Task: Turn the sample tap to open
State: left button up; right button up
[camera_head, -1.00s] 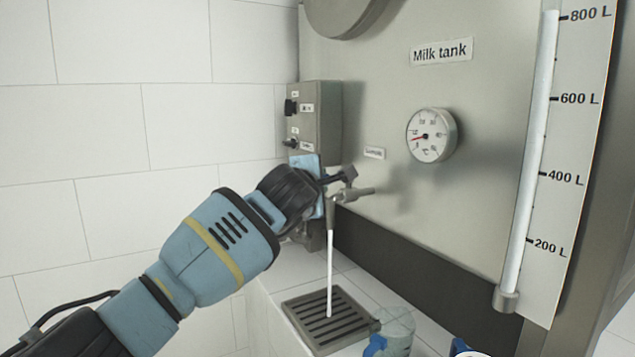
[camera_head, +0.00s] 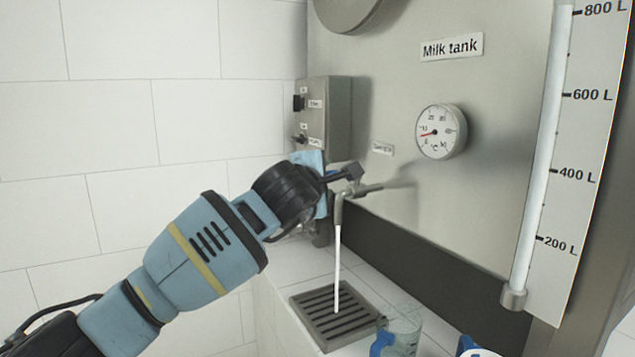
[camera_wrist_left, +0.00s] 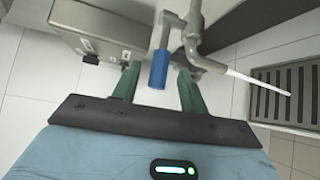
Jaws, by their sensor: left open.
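The sample tap (camera_head: 341,208) sticks out of the front of the milk tank (camera_head: 400,225), and a thin white stream (camera_head: 337,255) runs from its spout down to the drain grate (camera_head: 335,318). In the left wrist view the tap (camera_wrist_left: 193,40) has a lever with a blue grip (camera_wrist_left: 158,68). My left gripper (camera_wrist_left: 158,78) is open, with its green fingers on either side of the blue grip; I cannot tell whether they touch it. In the head view my left gripper (camera_head: 338,176) is at the tap, and its wrist hides part of the area. My right gripper is not in view.
A clear cup (camera_head: 405,325) with a blue handle stands right of the grate. A blue and white thing is cut off at the bottom edge. A grey switch box (camera_head: 325,120) sits behind my left wrist. The tank carries a dial gauge (camera_head: 441,132) and a level tube (camera_head: 540,150).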

pick_arm(q)
jog(key=shift+v, duration=2.1)
jog(key=shift+f, duration=0.1)
